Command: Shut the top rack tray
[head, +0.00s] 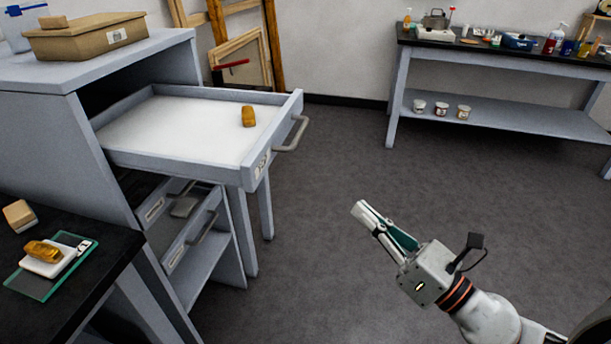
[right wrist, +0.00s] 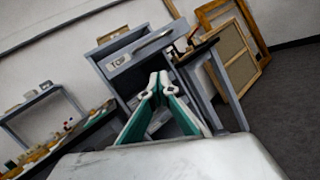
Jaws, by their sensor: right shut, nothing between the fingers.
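The top rack tray (head: 190,128) is pulled far out of the grey cabinet (head: 55,130). A small gilt fragment (head: 248,116) lies on its white bottom near the front. Its grey bar handle (head: 292,134) is on the front panel, and the handle also shows in the right wrist view (right wrist: 154,40). There the panel bears a "TOP" label (right wrist: 117,61). My right gripper (head: 361,209) is shut and empty, to the right of the tray front and apart from the handle. Its fingers also show in the right wrist view (right wrist: 159,82). My left gripper is not in view.
Lower trays (head: 190,225) sit under the top one. A cardboard box (head: 85,38) stands on the cabinet. A dark table (head: 75,225) at lower left holds another gilt piece (head: 42,250) on a white pad. A workbench (head: 500,52) stands at the back right. The floor between is clear.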

